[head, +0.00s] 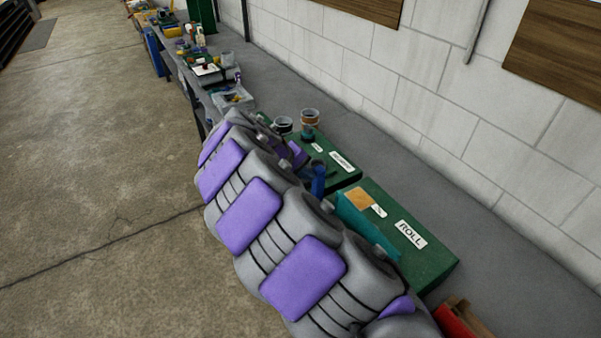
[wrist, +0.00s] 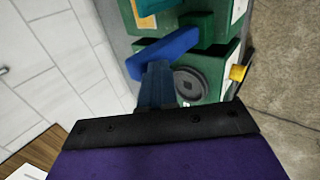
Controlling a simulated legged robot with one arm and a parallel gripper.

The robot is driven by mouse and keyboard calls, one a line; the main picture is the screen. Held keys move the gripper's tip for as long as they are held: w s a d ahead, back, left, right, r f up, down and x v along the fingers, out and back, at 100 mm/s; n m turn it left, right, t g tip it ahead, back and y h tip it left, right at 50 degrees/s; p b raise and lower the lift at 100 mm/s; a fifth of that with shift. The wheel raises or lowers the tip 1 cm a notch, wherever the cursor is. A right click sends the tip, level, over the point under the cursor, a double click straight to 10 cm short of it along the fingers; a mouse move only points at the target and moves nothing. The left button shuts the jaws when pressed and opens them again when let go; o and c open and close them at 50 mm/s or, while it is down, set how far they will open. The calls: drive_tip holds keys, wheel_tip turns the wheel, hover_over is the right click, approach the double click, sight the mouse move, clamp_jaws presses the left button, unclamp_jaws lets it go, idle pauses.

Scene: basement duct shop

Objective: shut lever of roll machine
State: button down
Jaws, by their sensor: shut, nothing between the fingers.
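The roll machine (head: 430,250) is a green box labelled ROLL on the bench, at the lower right of the head view. A long teal bar or plate (head: 365,225) runs along its side facing me; I cannot tell whether this is the lever. Teal parts (wrist: 205,35) also show in the wrist view. My gripper (head: 318,180) is blue and shut, with nothing in it, near the gap between the roll machine and its neighbour. It also shows in the wrist view (wrist: 162,55). Contact with the teal bar is not clear. My arm hides part of the machine's front.
Another green labelled box (head: 335,160) stands beyond the roll machine. Cans (head: 309,118) stand behind it. A red object (head: 460,318) lies at the near right. The bench runs along a block wall (head: 400,90), with clutter farther back. The concrete floor (head: 90,170) is clear.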

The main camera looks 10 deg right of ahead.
sight(319, 169)
drive_tip(key=d+y+p, duration=0.1)
drive_tip(key=d+p, duration=0.1)
drive_tip(key=w+d+y+p, duration=0.1)
drive_tip(key=shift+d+r+g+y+p, duration=0.3)
drive_tip(key=shift+r+g, duration=0.1)
drive_tip(key=d, duration=0.1)
drive_tip(key=d+y+p, duration=0.1)
drive_tip(key=w+y+p, duration=0.1)
drive_tip(key=shift+d+f+g, duration=0.25)
drive_tip(key=shift+d+g, duration=0.05)
drive_tip(key=shift+d, duration=0.1)
drive_tip(key=shift+f, duration=0.1)
